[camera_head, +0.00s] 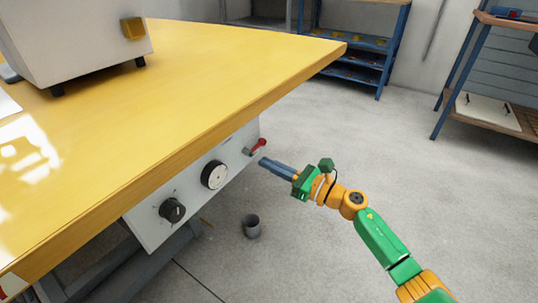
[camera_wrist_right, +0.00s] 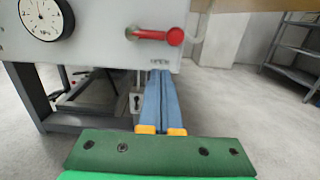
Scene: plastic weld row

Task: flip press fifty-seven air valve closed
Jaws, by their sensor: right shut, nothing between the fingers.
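The air valve's red lever (camera_head: 257,146) is on the right end of a white panel (camera_head: 190,190) under the yellow table. In the right wrist view the red lever (camera_wrist_right: 157,35) lies about level, its rounded end to the right. My right gripper (camera_head: 264,162) is shut and empty, just below and right of the lever in the head view. In the right wrist view its blue fingers (camera_wrist_right: 161,75) are together, with tips below the lever. My left gripper is not in view.
A round gauge (camera_head: 214,175) and a black knob (camera_head: 172,210) sit on the panel left of the lever. The yellow table (camera_head: 220,70) overhangs it. A grey cup (camera_head: 251,226) stands on the floor below. Open floor lies to the right.

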